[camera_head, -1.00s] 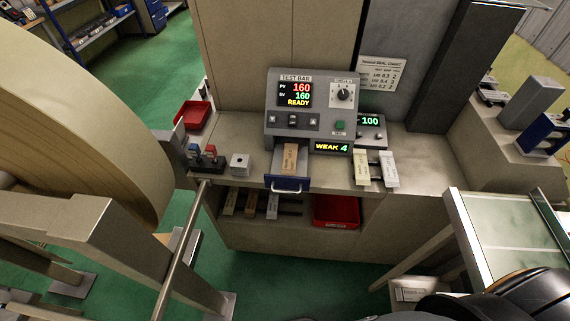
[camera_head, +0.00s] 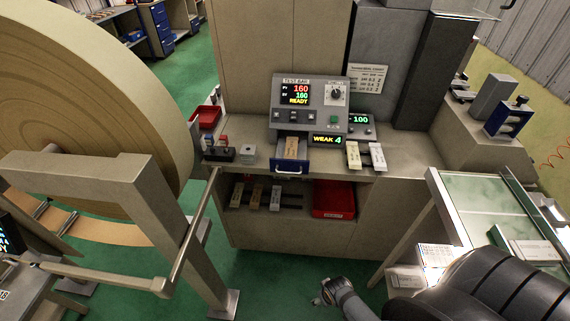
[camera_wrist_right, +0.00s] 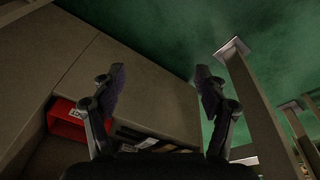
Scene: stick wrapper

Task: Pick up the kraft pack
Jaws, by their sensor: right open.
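A brown, kraft-coloured pack (camera_head: 291,146) lies in the open blue-fronted drawer (camera_head: 290,166) under the test bar machine. Another tan pack (camera_head: 256,196) lies on the low shelf between two paler packs; I cannot tell for sure which is the kraft pack. My right gripper (camera_head: 323,292) is low over the green floor, in front of the cabinet and apart from all packs. In the right wrist view its fingers (camera_wrist_right: 160,72) are spread with nothing between them. Several packs (camera_wrist_right: 148,143) show dimly there behind the fingers. My left gripper is out of view.
The test bar machine (camera_head: 311,106) reads READY and WEAK 4. Two pale packs (camera_head: 353,155) lie right of the drawer. A red bin (camera_head: 334,199) sits on the low shelf. A big roll (camera_head: 90,110) and its frame block the left; a glass-topped table (camera_head: 480,205) stands right.

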